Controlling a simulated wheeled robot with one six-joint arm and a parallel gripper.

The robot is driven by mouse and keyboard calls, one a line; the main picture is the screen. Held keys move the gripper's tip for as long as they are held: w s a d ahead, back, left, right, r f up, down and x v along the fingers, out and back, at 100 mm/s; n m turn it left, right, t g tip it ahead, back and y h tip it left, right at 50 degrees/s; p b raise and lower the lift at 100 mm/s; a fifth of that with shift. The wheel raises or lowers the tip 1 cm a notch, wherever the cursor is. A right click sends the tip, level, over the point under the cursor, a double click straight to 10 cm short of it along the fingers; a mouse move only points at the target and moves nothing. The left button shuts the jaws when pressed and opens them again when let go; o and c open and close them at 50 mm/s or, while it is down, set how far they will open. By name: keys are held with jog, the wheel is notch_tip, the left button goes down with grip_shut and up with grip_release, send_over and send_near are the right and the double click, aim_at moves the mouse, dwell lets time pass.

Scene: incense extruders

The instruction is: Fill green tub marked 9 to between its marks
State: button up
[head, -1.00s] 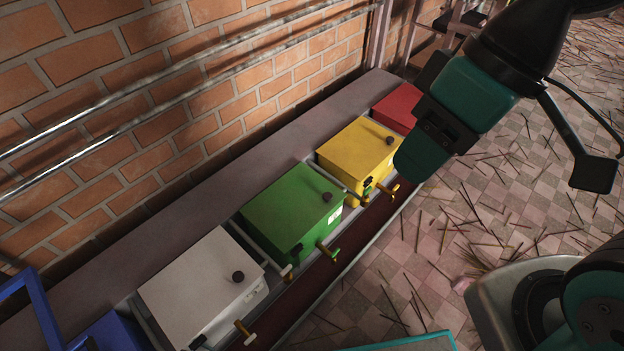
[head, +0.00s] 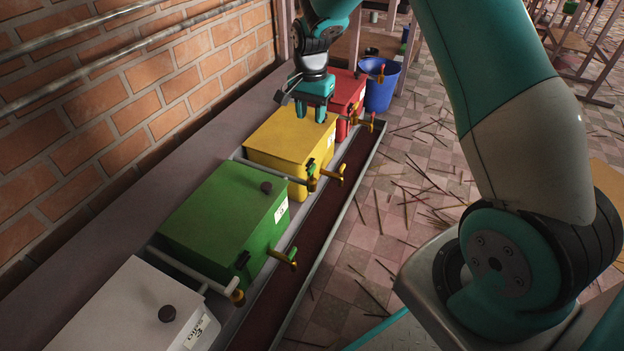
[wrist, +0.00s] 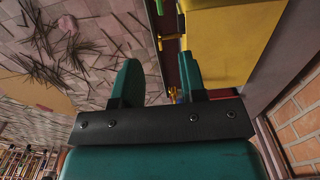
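The green tub (head: 222,218) sits in the row along the brick wall, between the white and yellow tubs. It has a dark round knob on its lid, a small white label (head: 281,210) too small to read surely, and a tap (head: 284,258) low on its front. No fill marks or level can be made out. My gripper (head: 308,112) is above the far end of the yellow tub, beyond the green tub. In the wrist view my gripper (wrist: 160,72) has its two fingers apart with nothing between them.
The yellow tub (head: 286,145), red tub (head: 346,92) and white tub (head: 125,305) flank it, joined by pale pipes with valves (head: 237,297). A dark trough (head: 312,248) runs along the fronts. A blue bucket (head: 381,88) stands at the far end. Sticks litter the tiled floor.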

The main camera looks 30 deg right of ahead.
aim_at(312, 167)
notch_tip(312, 167, down, 18)
jog(key=b, duration=0.8)
jog(key=shift+w+d+r, duration=0.1)
jog(key=shift+d, duration=0.05)
grip_shut()
